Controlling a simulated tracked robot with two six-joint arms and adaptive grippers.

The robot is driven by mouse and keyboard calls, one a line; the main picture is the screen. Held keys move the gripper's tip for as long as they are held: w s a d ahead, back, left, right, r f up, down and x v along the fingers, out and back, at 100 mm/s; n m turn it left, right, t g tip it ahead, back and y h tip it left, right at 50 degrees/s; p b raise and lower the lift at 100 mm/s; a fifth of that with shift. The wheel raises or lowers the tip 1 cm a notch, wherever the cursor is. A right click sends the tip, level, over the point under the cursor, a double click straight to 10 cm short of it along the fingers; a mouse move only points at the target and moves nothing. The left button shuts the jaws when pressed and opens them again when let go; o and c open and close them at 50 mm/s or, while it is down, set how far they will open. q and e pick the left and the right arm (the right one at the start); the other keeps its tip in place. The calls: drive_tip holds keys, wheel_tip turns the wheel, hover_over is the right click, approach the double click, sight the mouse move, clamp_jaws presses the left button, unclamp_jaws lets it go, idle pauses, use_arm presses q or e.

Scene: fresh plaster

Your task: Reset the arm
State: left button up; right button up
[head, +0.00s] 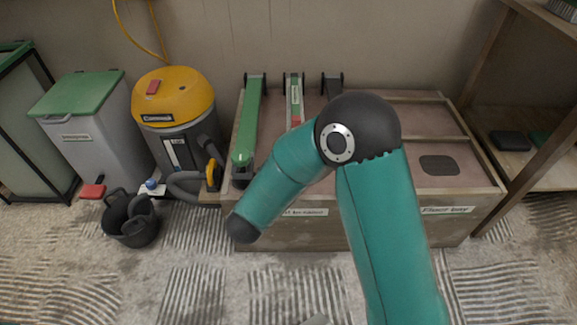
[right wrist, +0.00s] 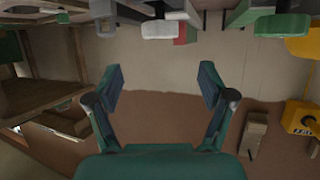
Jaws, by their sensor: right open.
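My right arm (head: 385,225) is teal with dark joints. It rises from the bottom right of the head view, bends at a dark elbow in front of the wooden bench box, and slopes down to the left. Its gripper does not show in the head view. In the right wrist view my right gripper (right wrist: 161,85) is open, its two dark fingers wide apart with nothing between them. A plain wall and a brown surface show behind the fingers. My left arm and left gripper are in neither view.
The wooden box (head: 460,205) holds several long tools, including a green one (head: 248,120). A yellow vacuum (head: 172,97), a green-lidded bin (head: 85,92) and a black bucket (head: 130,218) stand left. A wooden shelf (head: 483,65) stands right. The front floor is largely open.

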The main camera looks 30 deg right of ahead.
drive_tip(key=shift+s+a, duration=0.1)
drive_tip(key=shift+s, duration=0.05)
idle(0.4)
drive_tip(key=s+d+f+n+g+y, duration=0.1)
drive_tip(key=s+d+f+n+y, duration=0.1)
drive_tip(key=f, duration=0.6)
drive_tip(key=s+d+f+n+g+y, duration=0.1)
drive_tip(key=s+f+y, duration=0.1)
drive_tip(key=f, duration=0.5)
drive_tip(key=s+a+f+n+y, duration=0.2)
drive_tip(key=s+a+f+y, duration=0.2)
drive_tip(key=a+f, duration=0.35)
drive_tip(key=s+a+f+n+g+y, duration=0.25)
drive_tip(key=s+a+g+y, duration=0.4)
drive_tip(key=s+a, duration=0.55)
wheel_tip(320, 180, up, 37)
drive_tip(key=d+p, duration=0.1)
drive_tip(key=p, duration=3.6)
drive_tip(key=shift+s+d+r+n, duration=0.15)
drive_tip(key=shift+s+d+n, duration=0.15)
drive_tip(key=shift+s+n, duration=0.05)
